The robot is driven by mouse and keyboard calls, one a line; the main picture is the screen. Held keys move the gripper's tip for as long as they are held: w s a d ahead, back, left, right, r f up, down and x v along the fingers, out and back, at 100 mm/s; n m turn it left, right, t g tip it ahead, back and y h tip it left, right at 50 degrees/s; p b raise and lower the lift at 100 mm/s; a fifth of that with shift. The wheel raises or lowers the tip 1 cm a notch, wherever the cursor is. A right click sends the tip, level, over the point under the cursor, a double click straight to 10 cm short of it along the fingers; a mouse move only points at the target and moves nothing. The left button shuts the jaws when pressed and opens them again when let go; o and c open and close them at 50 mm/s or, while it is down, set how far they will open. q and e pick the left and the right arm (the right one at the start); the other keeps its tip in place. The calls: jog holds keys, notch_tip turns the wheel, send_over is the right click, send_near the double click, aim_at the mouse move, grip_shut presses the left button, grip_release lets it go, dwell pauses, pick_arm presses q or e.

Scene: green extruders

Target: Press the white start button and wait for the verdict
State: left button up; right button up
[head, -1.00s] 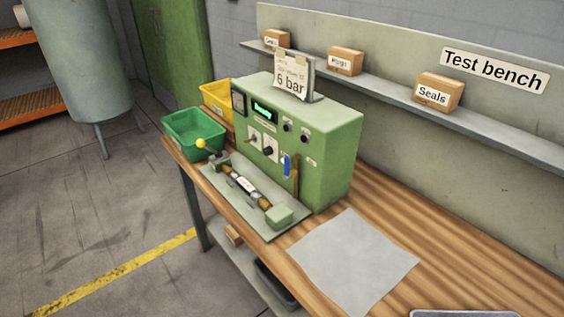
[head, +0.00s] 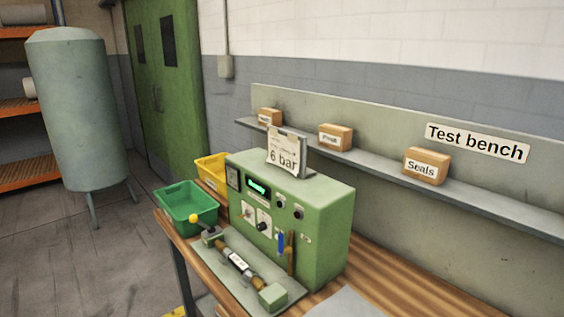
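A green test machine (head: 318,218) stands on the wooden bench. Its front has a lit green display (head: 258,188), knobs, a blue handle (head: 281,242) and small buttons. I cannot tell for sure which of the small controls is the white start button. The display text is too small to read. A card reading "6 bar" (head: 283,155) stands on top. Neither gripper is in view.
A green bin (head: 186,207) and a yellow bin (head: 213,170) stand left of the machine. A shelf behind holds cartons, one marked "Seals" (head: 426,167). A grey sheet (head: 347,303) lies on the bench at the front. A tank (head: 80,120) stands at far left.

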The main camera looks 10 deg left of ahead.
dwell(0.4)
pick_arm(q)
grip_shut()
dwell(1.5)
